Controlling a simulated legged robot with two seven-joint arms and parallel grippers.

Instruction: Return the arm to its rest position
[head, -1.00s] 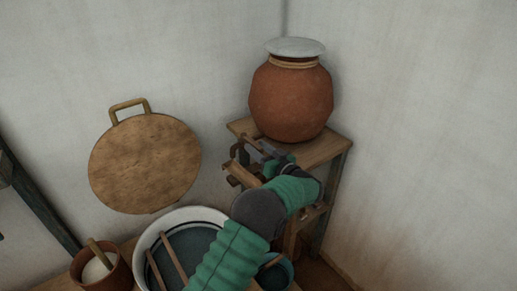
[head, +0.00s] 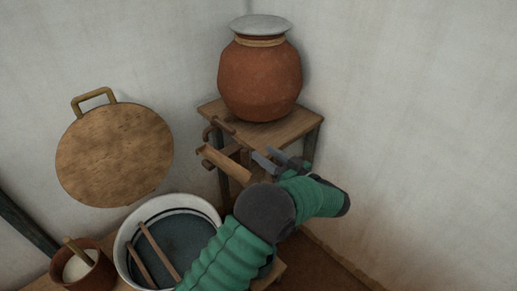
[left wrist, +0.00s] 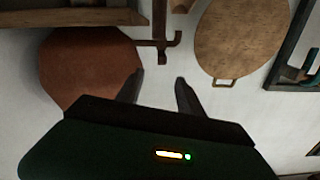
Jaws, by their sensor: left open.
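My left arm, in a green sleeve, enters the head view from the bottom middle. Its dark gripper (head: 268,160) is in front of the small wooden stand (head: 270,133), just right of a wooden bar (head: 224,163). The jaws are apart with nothing between them. In the left wrist view, where the scene appears upside down, the two fingers (left wrist: 158,88) are spread, with pale wall between them. My right gripper is not in view.
A clay pot (head: 260,80) with a pale lid stands on the stand. Below are a white-rimmed basin (head: 125,245) with sticks and a brown cup (head: 95,278). The right wall side is clear.

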